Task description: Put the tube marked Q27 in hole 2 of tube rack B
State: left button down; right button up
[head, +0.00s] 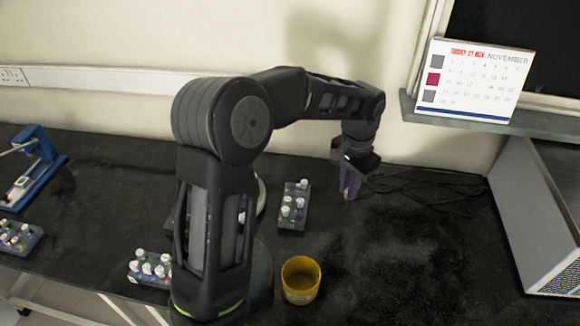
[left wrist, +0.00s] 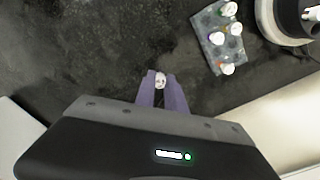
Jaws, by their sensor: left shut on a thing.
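My left gripper (head: 350,190) hangs above the bench to the right of a small grey tube rack (head: 293,213). In the left wrist view its purple fingers (left wrist: 161,92) are shut on a white-capped tube (left wrist: 160,79); the tube's marking cannot be read. That grey rack also shows in the left wrist view (left wrist: 213,50), apart from the fingers, with several capped tubes in it. A second rack (head: 150,281) stands at the front beside my arm, and a third (head: 22,246) at the far left; both hold capped tubes. Rack letters and hole numbers are too small to read.
A yellow cup (head: 300,291) stands at the front middle. A blue device (head: 42,165) is at the back left. Dark cables lie behind the gripper. A grey box (head: 535,215) stands at the right, below a calendar (head: 472,80). The bench right of the cup is clear.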

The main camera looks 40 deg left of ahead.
pick_arm(q)
jog(key=s+a+m+b, duration=0.1)
jog(key=s+a+m, duration=0.2)
jog(key=a+m, duration=0.4)
jog(key=a, duration=0.8)
jog(key=shift+s+a+r+m, duration=0.15)
jog(key=shift+s+r+m, duration=0.15)
jog(key=shift+s+r, duration=0.1)
jog(key=shift+f, duration=0.2)
notch_tip(320, 180, down, 4)
jog(key=b, duration=0.3)
jog(key=shift+r+b, duration=0.15)
jog(key=shift+b, duration=0.15)
jog(key=shift+f, duration=0.7)
dwell(1.0)
jog(key=shift+f+b, duration=0.65)
jog(key=shift+f, duration=0.2)
